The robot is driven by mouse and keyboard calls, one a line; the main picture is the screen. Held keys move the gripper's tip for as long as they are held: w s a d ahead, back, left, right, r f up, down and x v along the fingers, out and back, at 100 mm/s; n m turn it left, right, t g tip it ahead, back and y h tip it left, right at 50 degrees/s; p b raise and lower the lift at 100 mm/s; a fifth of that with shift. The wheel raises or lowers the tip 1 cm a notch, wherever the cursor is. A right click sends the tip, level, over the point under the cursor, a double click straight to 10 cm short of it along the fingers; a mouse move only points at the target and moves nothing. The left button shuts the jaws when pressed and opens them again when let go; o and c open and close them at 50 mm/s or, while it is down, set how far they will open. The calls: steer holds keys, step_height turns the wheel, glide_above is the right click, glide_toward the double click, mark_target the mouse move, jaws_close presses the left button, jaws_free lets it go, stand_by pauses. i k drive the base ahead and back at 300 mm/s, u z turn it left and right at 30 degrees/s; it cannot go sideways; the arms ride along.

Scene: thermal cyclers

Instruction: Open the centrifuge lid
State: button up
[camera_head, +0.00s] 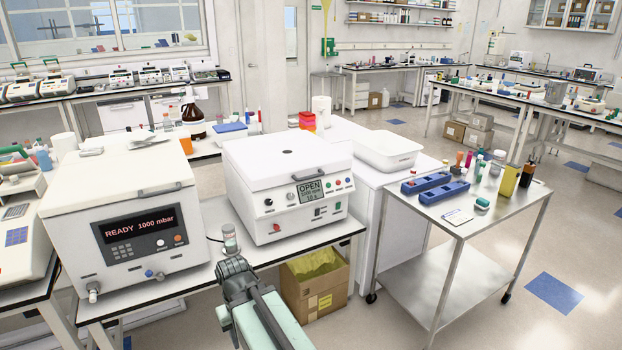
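The centrifuge (255,213) is a white box in the middle of the bench, with a small display reading OPEN and 1000 rpm. Its white lid (285,153) lies flat and looks closed, with a grey handle (309,173) on the front edge. My gripper (235,268) is at the end of my arm, low in front of the bench edge, left of and below the centrifuge's front. It is apart from the handle. Its fingers are dark and small in this view, so their opening cannot be made out.
A larger white machine (125,225) reading READY 1000 mbar stands on the left. A metal cart (455,228) with blue racks stands on the right. A cardboard box (315,286) is under the bench.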

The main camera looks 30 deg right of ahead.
mark_target(277, 161)
steer(key=i, duration=0.95)
steer(key=u, duration=0.05)
